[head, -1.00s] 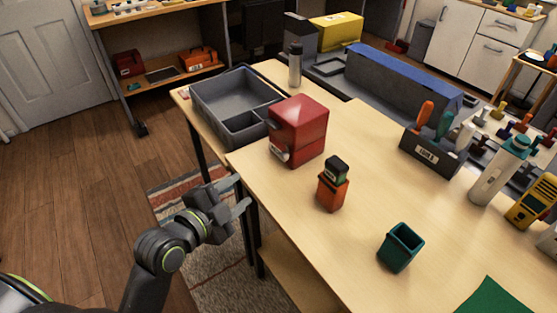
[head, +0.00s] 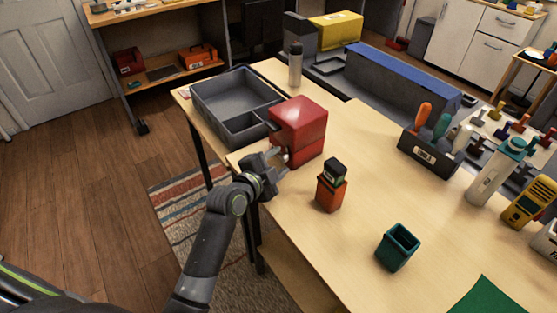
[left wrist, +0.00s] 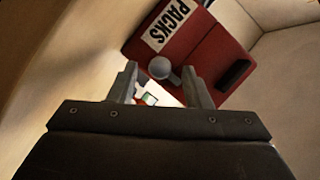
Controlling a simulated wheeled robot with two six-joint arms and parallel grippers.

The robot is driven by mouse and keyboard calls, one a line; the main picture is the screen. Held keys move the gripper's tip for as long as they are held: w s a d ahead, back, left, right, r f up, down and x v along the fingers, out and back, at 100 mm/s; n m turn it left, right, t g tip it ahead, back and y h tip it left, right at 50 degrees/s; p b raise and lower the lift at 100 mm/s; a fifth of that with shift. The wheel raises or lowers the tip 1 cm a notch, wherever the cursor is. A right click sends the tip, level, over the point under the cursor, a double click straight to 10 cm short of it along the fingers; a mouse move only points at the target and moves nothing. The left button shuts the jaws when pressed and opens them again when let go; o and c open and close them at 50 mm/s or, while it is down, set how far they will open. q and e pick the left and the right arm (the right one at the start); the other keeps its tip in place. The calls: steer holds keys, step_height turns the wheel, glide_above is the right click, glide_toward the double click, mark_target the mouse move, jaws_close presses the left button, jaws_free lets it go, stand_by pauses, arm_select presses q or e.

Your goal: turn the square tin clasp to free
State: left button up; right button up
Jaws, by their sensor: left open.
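The square tin (head: 305,122) is a red box with a lid seam, standing on the wooden table. In the left wrist view the tin (left wrist: 208,58) shows a white "PACKS" label and a round grey clasp knob (left wrist: 159,68) on its face. My left gripper (head: 279,158) is at the tin's near left face, its fingers covering much of that face in the head view. In the left wrist view its two open fingers (left wrist: 160,84) stand either side of the knob. I cannot tell whether they touch it. My right gripper is not in view.
A grey divided tray (head: 226,98) stands left of the tin. An orange container with a dark top (head: 331,187) is close on the right, and a teal cup (head: 398,247) lies further toward the front. The table between them is clear.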

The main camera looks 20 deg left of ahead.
arm_select(q)
steer(key=shift+w+d, duration=0.1)
steer(key=shift+w, duration=0.25)
steer(key=shift+f, duration=0.1)
jaws_close()
